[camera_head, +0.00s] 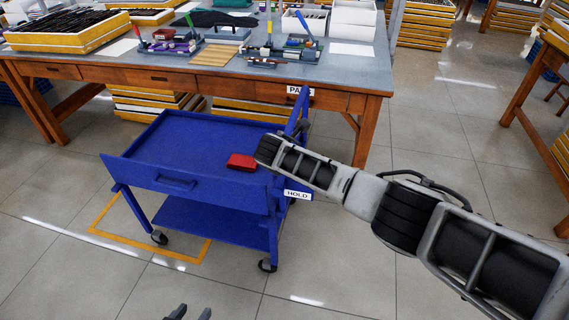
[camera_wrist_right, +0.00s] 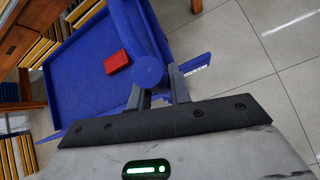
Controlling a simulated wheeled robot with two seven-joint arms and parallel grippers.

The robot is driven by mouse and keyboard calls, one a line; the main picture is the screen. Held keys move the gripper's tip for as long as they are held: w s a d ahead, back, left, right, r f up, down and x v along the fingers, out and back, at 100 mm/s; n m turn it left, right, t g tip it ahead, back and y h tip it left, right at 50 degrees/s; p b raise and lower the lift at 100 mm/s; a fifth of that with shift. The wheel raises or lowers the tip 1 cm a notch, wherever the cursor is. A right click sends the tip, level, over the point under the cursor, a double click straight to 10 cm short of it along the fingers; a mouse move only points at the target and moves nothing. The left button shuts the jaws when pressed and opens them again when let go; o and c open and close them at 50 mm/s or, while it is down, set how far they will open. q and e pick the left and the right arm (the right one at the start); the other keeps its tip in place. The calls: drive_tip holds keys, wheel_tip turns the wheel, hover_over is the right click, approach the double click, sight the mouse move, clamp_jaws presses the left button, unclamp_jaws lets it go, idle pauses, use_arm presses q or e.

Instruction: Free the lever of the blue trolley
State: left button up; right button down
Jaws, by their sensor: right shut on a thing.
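The blue trolley (camera_head: 205,145) stands in front of the workbench, with a flat top tray and a lower shelf. On its right side are a tab marked HOLD (camera_head: 297,195) and, higher and further back, a label that seems to read PARK (camera_head: 299,90). My right gripper (camera_head: 268,150) is at the trolley's right edge. In the right wrist view its fingers are shut on a round blue knob (camera_wrist_right: 148,69), which looks like the lever's end. My left gripper (camera_head: 191,313) is at the bottom edge, fingertips apart and empty.
A red block (camera_head: 242,161) lies on the trolley's tray near my right gripper. The workbench (camera_head: 240,67) behind carries trays and small parts. A yellow floor outline (camera_head: 105,212) shows under the trolley. The tiled floor in front is clear.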

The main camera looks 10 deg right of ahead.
use_arm(q)
drive_tip(key=shift+a+r, duration=0.1)
drive_tip(key=shift+a, duration=0.1)
use_arm(e)
drive_tip(key=shift+w+a+r, duration=0.1)
drive_tip(key=shift+w+a, duration=0.05)
drive_tip(key=shift+a, duration=0.25)
use_arm(q)
drive_tip(key=shift+s, duration=0.1)
use_arm(e)
drive_tip(key=c, duration=1.3)
unclamp_jaws()
drive_tip(key=shift+s+r+p, duration=0.2)
drive_tip(key=shift+r+p, duration=0.05)
drive_tip(key=shift+p, duration=0.1)
use_arm(q)
drive_tip(key=r+p, duration=0.1)
drive_tip(key=p, duration=0.2)
drive_tip(key=shift+a+r, duration=0.35)
drive_tip(key=shift+a, duration=0.05)
use_arm(e)
drive_tip(key=v, duration=1.5)
drive_tip(key=shift+a, duration=0.25)
use_arm(q)
drive_tip(key=shift+s, duration=0.2)
